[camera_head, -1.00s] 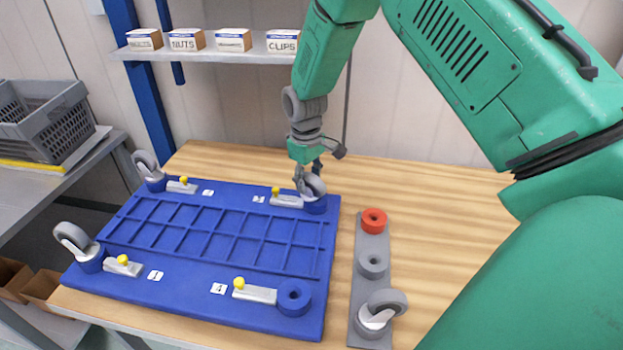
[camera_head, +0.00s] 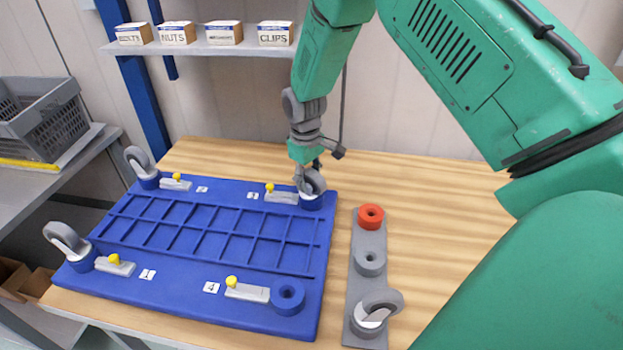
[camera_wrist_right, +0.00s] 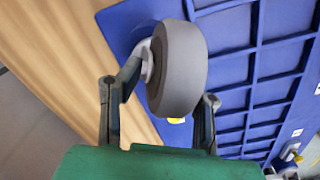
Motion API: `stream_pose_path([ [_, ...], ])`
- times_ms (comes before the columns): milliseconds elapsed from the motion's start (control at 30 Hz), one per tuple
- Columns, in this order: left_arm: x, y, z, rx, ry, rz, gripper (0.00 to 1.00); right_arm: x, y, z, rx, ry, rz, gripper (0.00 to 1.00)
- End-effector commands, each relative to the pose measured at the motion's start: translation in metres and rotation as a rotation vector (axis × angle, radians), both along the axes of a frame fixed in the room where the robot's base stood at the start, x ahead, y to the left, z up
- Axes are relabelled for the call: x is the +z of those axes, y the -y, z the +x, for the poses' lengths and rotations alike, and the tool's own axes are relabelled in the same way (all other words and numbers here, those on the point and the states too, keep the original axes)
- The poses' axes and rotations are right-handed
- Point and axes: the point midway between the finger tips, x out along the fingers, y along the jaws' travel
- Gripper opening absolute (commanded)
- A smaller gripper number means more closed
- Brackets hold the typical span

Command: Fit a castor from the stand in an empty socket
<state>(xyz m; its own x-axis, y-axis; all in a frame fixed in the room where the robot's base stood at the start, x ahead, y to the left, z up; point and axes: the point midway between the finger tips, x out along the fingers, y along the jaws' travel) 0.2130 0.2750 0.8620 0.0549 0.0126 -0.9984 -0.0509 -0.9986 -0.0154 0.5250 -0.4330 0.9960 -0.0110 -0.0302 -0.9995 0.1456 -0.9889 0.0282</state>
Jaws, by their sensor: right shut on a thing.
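My right gripper (camera_head: 308,170) is shut on a grey-wheeled castor (camera_head: 314,183) at the back right socket of the blue base (camera_head: 190,297). In the right wrist view the castor's wheel (camera_wrist_right: 180,70) sits between the two fingers. Its stem is hidden, so I cannot tell how deep it sits. Other castors stand in the back left socket (camera_head: 149,179) and the front left socket (camera_head: 82,260). The front right socket (camera_head: 288,297) is empty. The grey stand (camera_head: 366,290) holds one castor (camera_head: 377,310) at its near end, an empty grey ring (camera_head: 370,262) and a red ring (camera_head: 371,216). My left gripper is out of view.
Small latches with yellow knobs, such as the front right one (camera_head: 247,290), lie beside the sockets. A shelf (camera_head: 200,47) with labelled boxes hangs behind. A grey crate (camera_head: 45,115) stands on a side table at left. The wooden table (camera_head: 440,190) is clear right of the stand.

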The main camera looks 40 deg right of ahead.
Motion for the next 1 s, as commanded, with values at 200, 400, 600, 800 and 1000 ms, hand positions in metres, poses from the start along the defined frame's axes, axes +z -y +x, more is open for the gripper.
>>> stream_pose_path([
  [200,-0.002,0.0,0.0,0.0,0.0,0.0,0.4,-0.01,-0.014,-0.004,0.005,-0.016,0.024,0.0],
  [400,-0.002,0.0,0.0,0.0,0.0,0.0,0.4,-0.012,-0.014,-0.004,0.005,-0.017,0.024,0.0],
  [600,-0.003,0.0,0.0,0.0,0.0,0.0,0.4,-0.014,-0.014,-0.004,0.005,-0.017,0.025,0.0],
  [800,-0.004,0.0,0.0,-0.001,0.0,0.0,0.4,-0.017,-0.013,-0.004,0.005,-0.017,0.025,0.0],
  [1000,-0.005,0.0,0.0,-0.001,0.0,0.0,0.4,-0.019,-0.014,-0.005,0.005,-0.017,0.025,0.0],
])
